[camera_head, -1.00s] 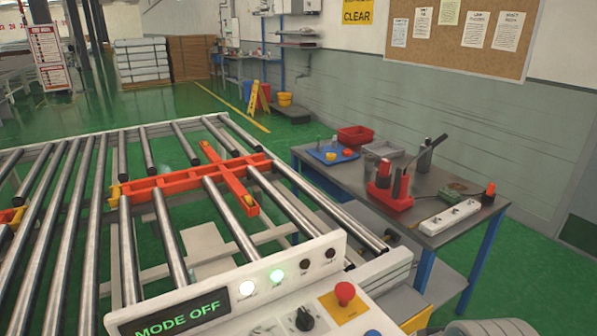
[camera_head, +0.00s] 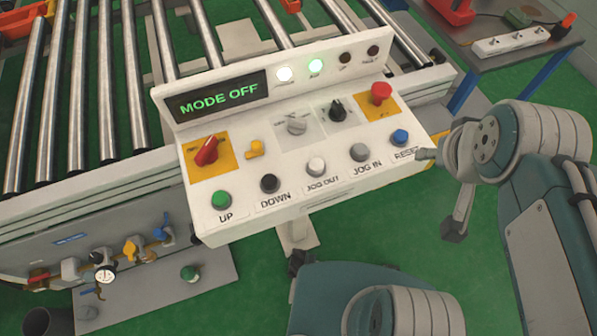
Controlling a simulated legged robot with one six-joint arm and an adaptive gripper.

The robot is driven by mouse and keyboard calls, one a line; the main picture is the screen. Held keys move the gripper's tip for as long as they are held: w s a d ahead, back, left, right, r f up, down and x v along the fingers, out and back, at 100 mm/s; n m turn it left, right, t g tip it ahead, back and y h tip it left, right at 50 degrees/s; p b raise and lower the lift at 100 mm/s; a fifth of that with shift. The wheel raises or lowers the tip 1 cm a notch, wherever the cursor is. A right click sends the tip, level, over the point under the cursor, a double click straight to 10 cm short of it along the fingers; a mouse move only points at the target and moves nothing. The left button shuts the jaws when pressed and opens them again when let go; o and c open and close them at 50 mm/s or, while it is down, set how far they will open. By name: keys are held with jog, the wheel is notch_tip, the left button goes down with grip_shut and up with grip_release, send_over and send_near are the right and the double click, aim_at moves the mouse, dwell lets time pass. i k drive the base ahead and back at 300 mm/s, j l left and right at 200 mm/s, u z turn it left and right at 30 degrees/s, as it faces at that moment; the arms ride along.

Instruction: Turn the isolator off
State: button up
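The control panel (camera_head: 330,190) stands in front of me, and its display reads MODE OFF. A red rotary switch on a yellow plate (camera_head: 207,152), which looks like the isolator, sits at the panel's left end. Its handle is tilted, and its small labels are too blurred to read. A small yellow piece (camera_head: 255,149) is just right of it. My gripper (camera_head: 440,195) is at the panel's right end, near the blue RESET button (camera_head: 400,137) and far from the red switch. Its two fingers appear spread apart, with nothing between them.
A red emergency stop button (camera_head: 381,93) and black and grey knobs are on the panel. Rollers (camera_head: 90,80) lie behind it. Valves and a gauge (camera_head: 105,273) are below left. A workbench (camera_head: 490,65) stands at upper right.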

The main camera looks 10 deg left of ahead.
aim_at(208, 154)
jog(key=u, duration=1.8)
jog(key=i+j+z, duration=0.15)
jog(key=j, duration=0.1)
